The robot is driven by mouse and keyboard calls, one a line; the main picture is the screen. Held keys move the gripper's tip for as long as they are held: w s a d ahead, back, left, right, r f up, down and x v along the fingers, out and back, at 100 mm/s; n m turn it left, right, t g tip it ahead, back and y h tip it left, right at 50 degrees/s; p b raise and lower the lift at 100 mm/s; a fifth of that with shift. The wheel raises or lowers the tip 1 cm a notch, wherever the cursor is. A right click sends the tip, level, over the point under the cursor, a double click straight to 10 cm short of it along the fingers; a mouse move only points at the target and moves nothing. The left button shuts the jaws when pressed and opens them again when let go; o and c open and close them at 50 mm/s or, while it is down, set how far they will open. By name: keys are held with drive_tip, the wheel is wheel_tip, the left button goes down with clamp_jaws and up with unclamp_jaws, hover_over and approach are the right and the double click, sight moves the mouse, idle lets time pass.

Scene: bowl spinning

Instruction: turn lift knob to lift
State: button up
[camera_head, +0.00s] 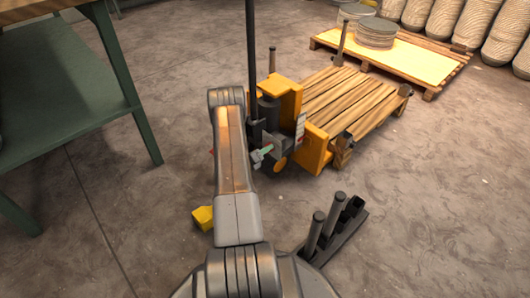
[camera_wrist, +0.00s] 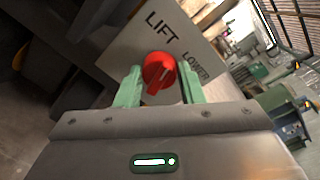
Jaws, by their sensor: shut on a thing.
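The red lift knob (camera_wrist: 159,72) sits between the two green fingers of my gripper (camera_wrist: 157,86) in the wrist view. A light sign plate (camera_wrist: 190,38) behind it reads LIFT, near the knob's top, and LOWER to the right. A dark slot runs across the knob's face, slanted up to the right. In the head view my gripper (camera_head: 262,155) is at the front of the yellow pallet lifter (camera_head: 315,148), and the knob is too small to make out there.
A wooden pallet (camera_head: 345,100) lies on the lifter's far side. A second pallet (camera_head: 440,68) with stacked discs (camera_head: 376,32) stands at the back right. A green bench (camera_head: 60,85) is at the left. A yellow block (camera_head: 203,217) lies on the floor beside my arm.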

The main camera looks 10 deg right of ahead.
drive_tip(key=n, duration=0.5)
idle(0.6)
drive_tip(key=o, duration=1)
drive_tip(key=shift+w, duration=0.1)
drive_tip(key=shift+a, duration=0.1)
drive_tip(key=p+v, duration=0.4)
drive_tip(key=v, duration=0.9)
drive_tip(key=shift+a, duration=0.35)
drive_tip(key=shift+g, duration=0.3)
